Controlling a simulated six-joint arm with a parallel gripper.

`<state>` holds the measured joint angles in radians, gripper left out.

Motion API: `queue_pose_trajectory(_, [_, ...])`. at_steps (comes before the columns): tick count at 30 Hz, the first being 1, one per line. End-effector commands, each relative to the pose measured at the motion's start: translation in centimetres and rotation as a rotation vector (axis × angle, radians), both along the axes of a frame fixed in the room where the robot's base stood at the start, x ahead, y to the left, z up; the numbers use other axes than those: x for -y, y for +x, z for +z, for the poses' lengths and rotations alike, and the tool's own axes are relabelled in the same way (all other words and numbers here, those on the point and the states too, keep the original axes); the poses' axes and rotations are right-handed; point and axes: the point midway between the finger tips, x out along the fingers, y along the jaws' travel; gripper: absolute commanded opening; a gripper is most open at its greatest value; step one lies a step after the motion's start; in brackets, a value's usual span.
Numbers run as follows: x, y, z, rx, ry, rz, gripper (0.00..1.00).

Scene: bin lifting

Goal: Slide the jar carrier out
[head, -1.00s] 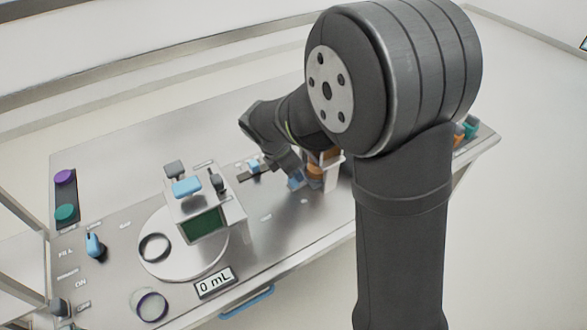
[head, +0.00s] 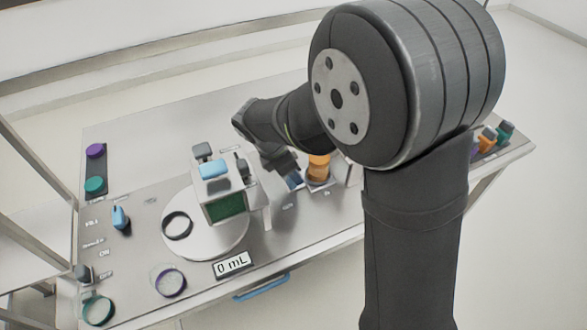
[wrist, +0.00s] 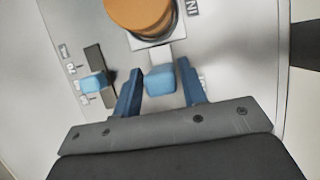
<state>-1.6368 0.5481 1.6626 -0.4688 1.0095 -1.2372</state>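The jar carrier (wrist: 172,48) is a pale holder bearing an orange jar (head: 318,168). The jar's round orange top (wrist: 140,12) is cut off at the top of the wrist view. A blue handle (wrist: 160,79) sticks out of the carrier toward me. My gripper (wrist: 159,68) has its blue fingers on either side of the handle, with narrow gaps showing on both sides. In the head view my gripper (head: 293,180) is low at the bench, just left of the jar; the handle cannot be made out there. The jar stands upright, left of a white housing (head: 353,173).
A blue slider (wrist: 93,83) in a dark slot lies left of my fingers. A white machine (head: 222,192) on a round plate (head: 205,248) stands left of my gripper. Several coloured jars sit at the bench's right end. My arm hides much of the bench's right side.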

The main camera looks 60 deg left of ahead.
Motion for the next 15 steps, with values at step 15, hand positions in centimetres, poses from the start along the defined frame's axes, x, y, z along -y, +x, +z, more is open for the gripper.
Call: queue_pose_trajectory(15, [0.0, -0.6, 1.4, -0.001, 0.002, 0.0, 0.51])
